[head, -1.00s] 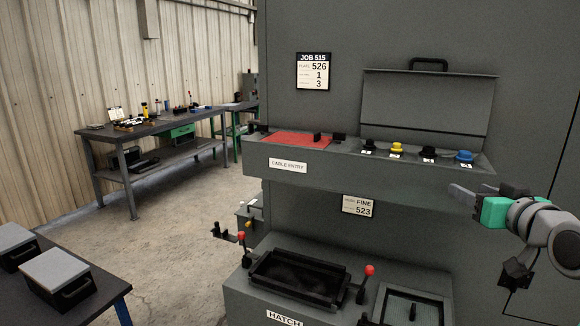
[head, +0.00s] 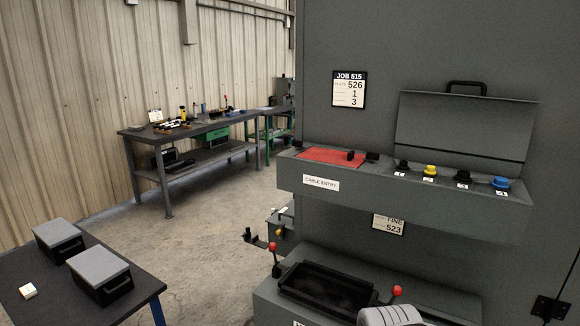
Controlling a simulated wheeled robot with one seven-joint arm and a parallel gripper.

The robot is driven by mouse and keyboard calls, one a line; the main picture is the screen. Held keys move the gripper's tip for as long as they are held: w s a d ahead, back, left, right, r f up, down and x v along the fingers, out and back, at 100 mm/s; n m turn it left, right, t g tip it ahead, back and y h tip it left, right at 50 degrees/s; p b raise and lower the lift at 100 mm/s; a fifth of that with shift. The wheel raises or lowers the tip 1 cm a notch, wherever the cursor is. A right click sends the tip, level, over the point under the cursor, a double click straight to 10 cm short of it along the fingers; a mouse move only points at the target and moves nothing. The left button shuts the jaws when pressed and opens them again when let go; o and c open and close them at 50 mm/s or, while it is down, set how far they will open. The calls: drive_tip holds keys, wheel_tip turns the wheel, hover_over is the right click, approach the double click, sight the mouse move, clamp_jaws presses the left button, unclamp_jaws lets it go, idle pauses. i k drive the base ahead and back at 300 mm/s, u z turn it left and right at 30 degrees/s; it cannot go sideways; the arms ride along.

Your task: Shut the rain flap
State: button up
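The rain flap (head: 462,128) is a grey panel with a black handle (head: 466,86) along its top edge. It stands raised, leaning against the cabinet wall, above the shelf labelled CABLE ENTRY (head: 321,183). Under it on the shelf stand a black knob (head: 402,166), a yellow one (head: 430,171), another black one (head: 462,178) and a blue one (head: 501,184). My gripper is not in view. A light grey rounded part at the bottom edge looks like my arm.
A red mat (head: 331,155) lies at the shelf's left end. Below, a black-rimmed tray (head: 326,287) sits between red-tipped levers. A dark table (head: 45,292) with two grey-lidded boxes is at lower left. A workbench (head: 190,128) stands behind. The floor between is clear.

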sight(483, 126)
drive_tip(key=k, duration=0.5)
drive_tip(key=z, duration=0.85)
drive_tip(key=i, duration=0.65)
drive_tip(key=u, duration=0.2)
